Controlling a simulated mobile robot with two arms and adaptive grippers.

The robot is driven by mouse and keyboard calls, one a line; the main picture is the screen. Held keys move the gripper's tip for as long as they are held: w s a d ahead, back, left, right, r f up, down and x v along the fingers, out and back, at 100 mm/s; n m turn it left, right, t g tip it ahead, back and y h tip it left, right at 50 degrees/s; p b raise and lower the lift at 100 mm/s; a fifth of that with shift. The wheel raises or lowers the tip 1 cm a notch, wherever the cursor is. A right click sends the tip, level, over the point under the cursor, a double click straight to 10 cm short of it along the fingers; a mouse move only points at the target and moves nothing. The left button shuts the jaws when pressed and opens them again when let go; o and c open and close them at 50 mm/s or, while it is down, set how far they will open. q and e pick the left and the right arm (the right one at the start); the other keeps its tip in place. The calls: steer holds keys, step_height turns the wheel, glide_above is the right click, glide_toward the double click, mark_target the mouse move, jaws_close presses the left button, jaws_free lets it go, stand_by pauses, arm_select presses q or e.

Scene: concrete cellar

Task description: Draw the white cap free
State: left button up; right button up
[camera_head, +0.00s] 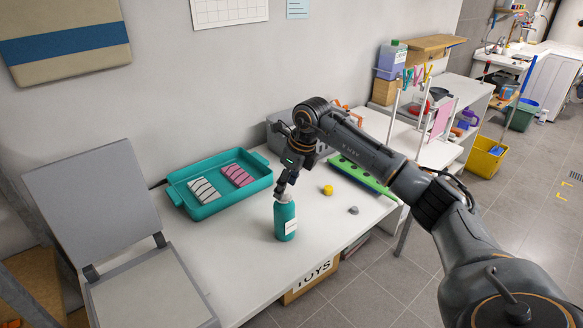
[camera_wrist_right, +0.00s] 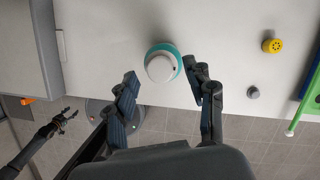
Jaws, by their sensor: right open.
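A teal bottle (camera_head: 286,222) with a white label stands upright near the front edge of the white table. Its white cap (camera_wrist_right: 160,68) is on top, seen from above in the right wrist view, with a teal rim around it. My right gripper (camera_head: 284,190) is open just over the bottle top and partly hides the cap in the head view. In the wrist view its fingers stand apart on the left and right of the cap, with gaps showing. My left gripper (camera_wrist_right: 68,118) shows small at the left of the wrist view, away from the bottle; its jaws are too small to judge.
A teal tray (camera_head: 262,184) with a grey and a pink striped block lies behind the bottle. A folded grey chair-like panel (camera_head: 95,200) stands at the left.

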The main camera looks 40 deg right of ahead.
steer(key=shift+w+a+f, duration=0.1)
steer(key=shift+w+f, duration=0.1)
steer(key=shift+f, duration=0.5)
jaws_close()
